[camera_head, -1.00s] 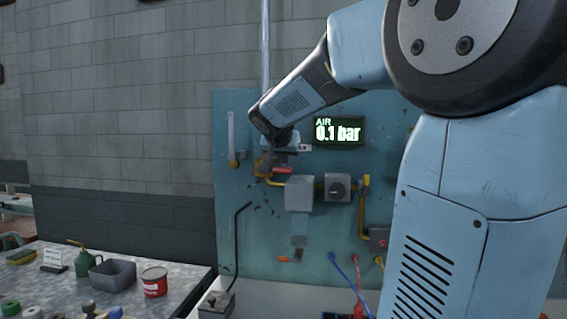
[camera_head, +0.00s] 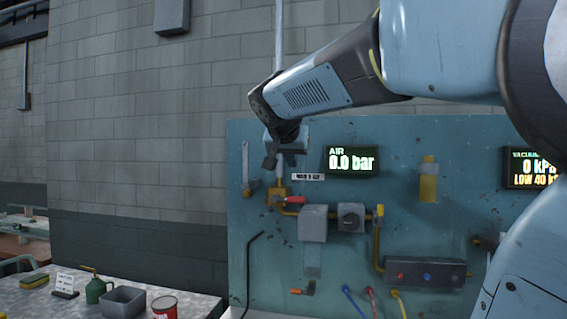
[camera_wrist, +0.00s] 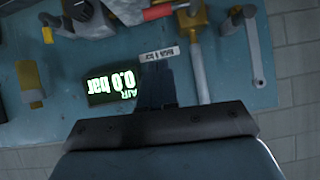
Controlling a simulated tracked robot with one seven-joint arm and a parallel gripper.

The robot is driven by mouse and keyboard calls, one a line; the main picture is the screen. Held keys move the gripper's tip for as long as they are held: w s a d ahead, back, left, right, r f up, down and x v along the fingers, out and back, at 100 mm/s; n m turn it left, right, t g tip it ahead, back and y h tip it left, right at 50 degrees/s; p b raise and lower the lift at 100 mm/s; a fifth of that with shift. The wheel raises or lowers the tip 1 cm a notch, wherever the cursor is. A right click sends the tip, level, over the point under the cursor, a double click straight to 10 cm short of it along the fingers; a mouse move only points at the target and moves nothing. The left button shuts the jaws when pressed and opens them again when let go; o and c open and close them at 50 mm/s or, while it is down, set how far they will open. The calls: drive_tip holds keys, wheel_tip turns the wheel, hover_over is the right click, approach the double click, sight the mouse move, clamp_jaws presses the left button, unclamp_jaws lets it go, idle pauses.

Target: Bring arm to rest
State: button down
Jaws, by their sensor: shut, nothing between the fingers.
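My gripper (camera_head: 280,160) hangs at the end of my arm, in front of the upper left of the teal board (camera_head: 400,145), left of the AIR display (camera_head: 351,160). In the wrist view my gripper (camera_wrist: 157,84) shows as one dark narrow block of fingers, shut and empty. The board fills much of the wrist view, with the AIR display (camera_wrist: 113,87) upside down at left. The display reads 0.0 bar. A red-handled valve (camera_head: 288,200) on the yellow pipe is below my gripper and apart from it.
A vertical pipe (camera_head: 279,50) rises behind my wrist. A grey box (camera_head: 313,223), a dial (camera_head: 351,217) and a vacuum display (camera_head: 531,168) are on the board. A bench (camera_head: 190,302) at lower left holds a green oil can (camera_head: 95,290), a grey tray (camera_head: 122,302) and a red tin (camera_head: 165,307).

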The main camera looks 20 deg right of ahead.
idle(0.3)
drive_tip(key=s+a+f+n+g+y, duration=0.1)
drive_tip(key=s+a+f+n+y, duration=0.2)
drive_tip(key=s+f, duration=0.8)
drive_tip(key=s+a+f+n+g+y, duration=0.2)
drive_tip(key=s+a+f+n+y, duration=0.1)
drive_tip(key=s+f, duration=0.8)
wheel_tip(320, 180, down, 3)
drive_tip(key=shift+s+a+f+n+g, duration=0.15)
drive_tip(key=shift+a+n+g, duration=0.15)
drive_tip(key=shift+a+n, duration=0.5)
drive_tip(key=shift+s, duration=0.15)
